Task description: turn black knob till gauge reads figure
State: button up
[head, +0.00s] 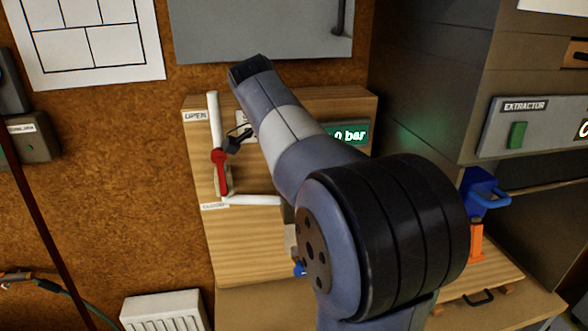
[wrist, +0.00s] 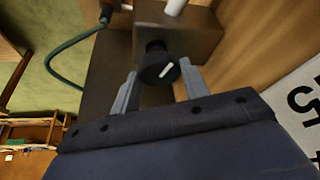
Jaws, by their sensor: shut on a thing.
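In the wrist view the black knob (wrist: 150,55) with a white pointer line sits on the front of a brown block. My gripper (wrist: 158,70) has one grey finger on each side of it and is shut on it. In the head view my arm hides the gripper and the knob.
A red-handled lever (head: 220,170) stands on the wooden panel (head: 245,255) between labels "OPEN" and a lower one. A grey extractor box (head: 500,140) stands right, a white radiator (head: 165,312) below.

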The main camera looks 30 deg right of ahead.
dwell(0.4)
jog(key=o, duration=1)
jog(key=shift+c, duration=0.2)
jog(key=shift+r, duration=0.1)
jog(key=v, duration=1)
jog(key=shift+r, duration=0.3)
jog(key=shift+a, duration=0.1)
jog(key=x, duration=1.1)
jog(key=shift+a, duration=0.1)
jog(key=shift+r, duration=0.15)
